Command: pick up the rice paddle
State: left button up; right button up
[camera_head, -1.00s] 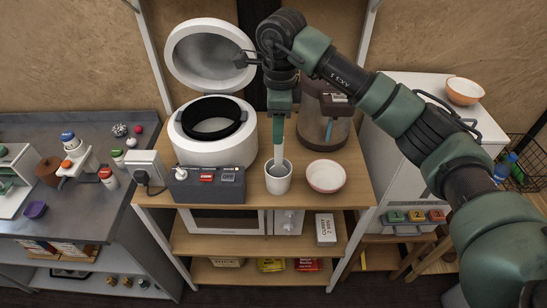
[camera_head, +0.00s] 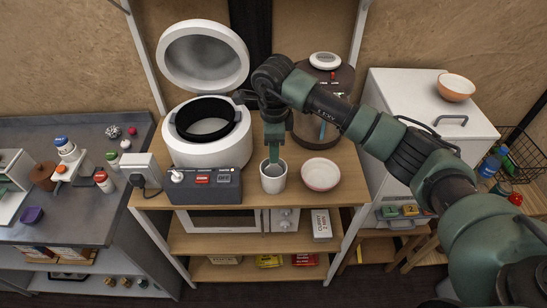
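A white cup (camera_head: 273,182) stands near the front edge of the wooden shelf top. My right gripper (camera_head: 273,158) points straight down at the cup's mouth, its green fingers reaching the rim. The rice paddle, whose pale upright handle showed above the cup earlier, is now hidden behind or between the fingers. Whether the fingers are open or shut on it cannot be seen. My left gripper is not in view.
The open rice cooker (camera_head: 210,150) stands left of the cup, with a dark switch box (camera_head: 204,190) in front of it. A white bowl (camera_head: 320,175) sits close on the right. A brown appliance (camera_head: 335,85) stands behind, partly covered by my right arm.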

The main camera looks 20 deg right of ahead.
grip_shut()
